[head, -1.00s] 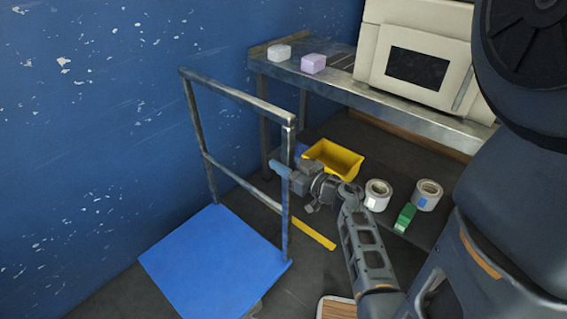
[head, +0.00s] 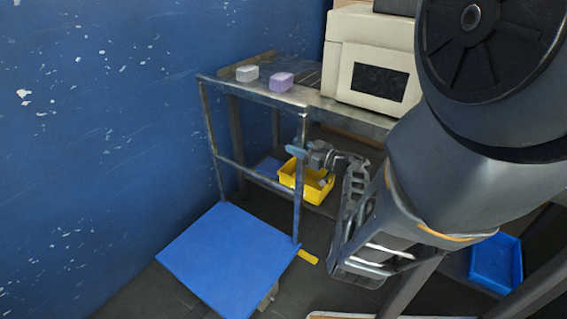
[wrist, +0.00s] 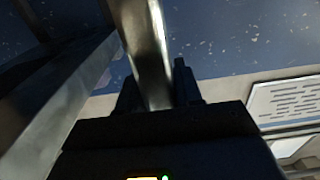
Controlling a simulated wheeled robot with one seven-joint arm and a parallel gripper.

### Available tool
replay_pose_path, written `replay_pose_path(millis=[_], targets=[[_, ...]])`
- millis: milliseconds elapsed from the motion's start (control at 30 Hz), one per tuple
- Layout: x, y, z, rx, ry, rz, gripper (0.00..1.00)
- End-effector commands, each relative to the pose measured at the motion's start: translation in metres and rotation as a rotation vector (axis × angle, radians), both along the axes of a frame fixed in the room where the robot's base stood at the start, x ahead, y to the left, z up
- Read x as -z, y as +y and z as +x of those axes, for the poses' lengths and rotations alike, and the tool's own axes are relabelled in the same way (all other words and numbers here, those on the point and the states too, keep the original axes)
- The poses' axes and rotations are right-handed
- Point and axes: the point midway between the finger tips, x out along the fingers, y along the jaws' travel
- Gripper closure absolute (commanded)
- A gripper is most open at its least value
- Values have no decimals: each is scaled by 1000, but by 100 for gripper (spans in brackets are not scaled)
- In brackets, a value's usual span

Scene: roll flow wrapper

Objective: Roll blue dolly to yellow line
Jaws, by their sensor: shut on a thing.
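The blue dolly (head: 225,262) has a flat blue deck and an upright grey metal handle frame (head: 211,130) at its far side. It stands on the dark floor along the blue wall. My gripper (head: 299,151) is shut on the right post of the handle frame. In the wrist view the metal post (wrist: 149,55) runs between the fingers of my gripper (wrist: 158,92). The rest of the line is hidden.
A metal table (head: 345,112) with a white block (head: 246,73), a purple block (head: 281,82) and a cream machine (head: 370,70) stands behind the handle. A yellow bin (head: 313,190) sits below it. A blue tray (head: 496,262) is at the right.

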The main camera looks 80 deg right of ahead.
Motion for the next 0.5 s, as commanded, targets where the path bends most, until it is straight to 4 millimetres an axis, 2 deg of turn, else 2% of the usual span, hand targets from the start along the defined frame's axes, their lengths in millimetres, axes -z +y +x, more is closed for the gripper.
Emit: replay_pose_path(millis=[33, 200, 500], targets=[[2, -11, -6, 5, -2, -4, 100], [2, -29, -17, 3, 0, -2, 100], [0, -38, -22, 4, 1, 0, 100]])
